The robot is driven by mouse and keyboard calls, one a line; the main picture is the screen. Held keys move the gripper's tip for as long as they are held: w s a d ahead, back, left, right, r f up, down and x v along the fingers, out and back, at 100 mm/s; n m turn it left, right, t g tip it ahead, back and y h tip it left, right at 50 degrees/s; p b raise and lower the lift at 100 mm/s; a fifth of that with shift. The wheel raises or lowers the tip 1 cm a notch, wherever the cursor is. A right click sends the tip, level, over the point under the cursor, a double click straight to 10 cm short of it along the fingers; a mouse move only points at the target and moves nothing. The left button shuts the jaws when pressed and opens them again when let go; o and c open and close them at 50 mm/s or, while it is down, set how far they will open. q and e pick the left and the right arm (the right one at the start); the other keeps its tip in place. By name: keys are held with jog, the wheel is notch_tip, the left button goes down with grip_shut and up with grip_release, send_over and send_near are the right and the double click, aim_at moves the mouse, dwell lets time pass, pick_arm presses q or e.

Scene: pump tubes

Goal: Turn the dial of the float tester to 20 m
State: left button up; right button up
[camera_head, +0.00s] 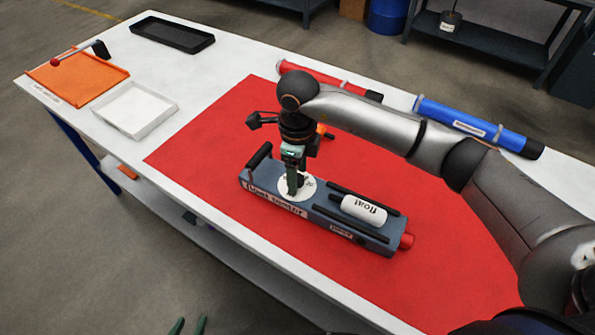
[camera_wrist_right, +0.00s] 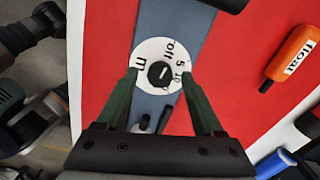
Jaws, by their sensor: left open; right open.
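The float tester (camera_head: 270,188) is a long grey-blue box on the red mat, with a white float (camera_head: 363,209) lying on its right part. Its round white dial (camera_wrist_right: 172,50) carries "off", "5", "10" and "m" marks and a black knob (camera_wrist_right: 160,74) in the middle. My right gripper (camera_head: 293,188) points down over the dial. In the right wrist view its green fingers (camera_wrist_right: 158,78) are open, one on each side of the knob, with nothing gripped. Whether they touch the dial I cannot tell. My left gripper (camera_head: 188,325) is open and empty at the bottom edge of the head view.
An orange float (camera_wrist_right: 290,55) lies on the red mat (camera_head: 200,150) behind the tester. A red tube (camera_head: 315,74) and a blue tube (camera_head: 470,121) lie along the far edge. An orange tray (camera_head: 85,85), white tray (camera_head: 133,108) and black tray (camera_head: 172,33) stand at left.

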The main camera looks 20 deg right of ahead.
grip_shut()
dwell(0.6)
